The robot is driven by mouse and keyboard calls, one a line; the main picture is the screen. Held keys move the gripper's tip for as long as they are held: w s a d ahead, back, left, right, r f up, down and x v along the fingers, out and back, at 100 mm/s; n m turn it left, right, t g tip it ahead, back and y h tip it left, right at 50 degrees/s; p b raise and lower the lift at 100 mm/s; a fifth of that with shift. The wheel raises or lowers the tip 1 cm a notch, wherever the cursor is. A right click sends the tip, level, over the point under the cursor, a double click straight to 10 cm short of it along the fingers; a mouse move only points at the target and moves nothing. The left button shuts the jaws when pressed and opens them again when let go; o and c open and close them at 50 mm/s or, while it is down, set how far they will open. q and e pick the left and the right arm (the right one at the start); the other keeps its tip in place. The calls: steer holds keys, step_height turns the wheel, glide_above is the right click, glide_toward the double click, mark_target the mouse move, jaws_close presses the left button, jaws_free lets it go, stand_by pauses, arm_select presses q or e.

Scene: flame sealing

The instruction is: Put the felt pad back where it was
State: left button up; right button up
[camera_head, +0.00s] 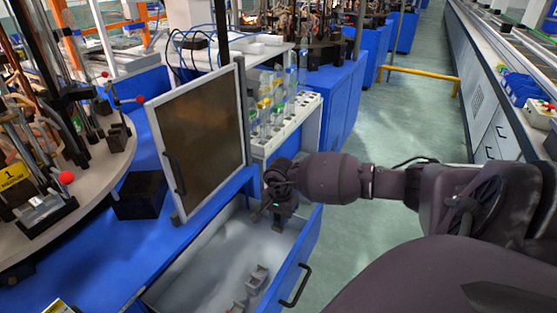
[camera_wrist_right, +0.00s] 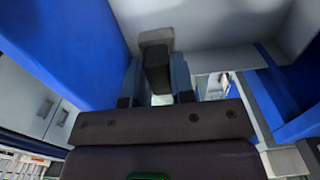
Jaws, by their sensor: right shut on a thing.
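My right gripper (camera_head: 280,208) reaches into the far end of the open drawer, close to its end wall. In the right wrist view the gripper (camera_wrist_right: 158,88) is shut on a dark block (camera_wrist_right: 157,70), which seems to be the felt pad. A pale grey patch (camera_wrist_right: 155,37) shows just past the block; I cannot tell whether it is part of it or its shadow. The open drawer (camera_head: 210,262) has a pale floor and blue front. I cannot tell whether the block touches the drawer floor. My left gripper is out of view.
Small grey metal pieces (camera_head: 257,278) lie in the near part of the drawer. The drawer's dark handle (camera_head: 296,286) is on its right side. A framed brown panel (camera_head: 200,140) stands left of my gripper, and a rack with bottles (camera_head: 272,110) stands behind.

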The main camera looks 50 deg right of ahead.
step_height(320, 180, down, 6)
steer(key=shift+f+b, duration=0.25)
steer(key=shift+b, duration=0.2)
step_height(320, 180, down, 4)
steer(key=shift+f+b, duration=0.15)
steer(key=shift+b, duration=0.25)
steer(key=shift+f, duration=0.2)
steer(key=o, duration=0.8)
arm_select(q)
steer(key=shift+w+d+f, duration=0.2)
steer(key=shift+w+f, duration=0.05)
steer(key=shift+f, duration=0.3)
arm_select(e)
steer(key=shift+r, duration=0.1)
steer(key=shift+r, duration=0.1)
